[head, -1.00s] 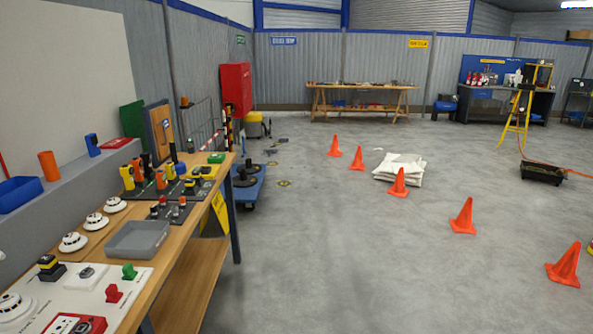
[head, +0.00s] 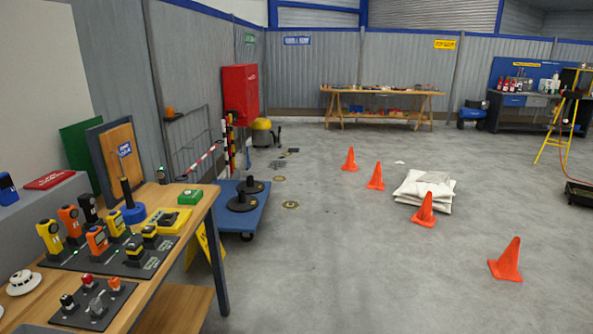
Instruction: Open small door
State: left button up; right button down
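A framed wooden panel (head: 128,157) with a blue label stands upright at the back of the workbench, on the left of the head view. It looks like a small door in a dark frame, and I cannot tell whether it is shut. A red wall cabinet (head: 240,92) hangs further back on the grey corrugated wall, and its front looks shut. Which of the two is the small door is not clear from the picture. Neither of my grippers is in view.
The workbench (head: 176,262) on the left holds several handheld devices. A blue trolley (head: 231,205) stands beyond its end. Orange cones (head: 508,260) and white sacks (head: 424,187) are on the floor to the right.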

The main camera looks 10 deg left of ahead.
aim_at(117, 143)
jog(key=i+u, duration=0.1)
jog(key=i, duration=0.45)
jog(key=i+l+u, duration=0.1)
jog(key=i, duration=0.4)
jog(key=i+l+u, duration=0.15)
jog(key=i, duration=0.4)
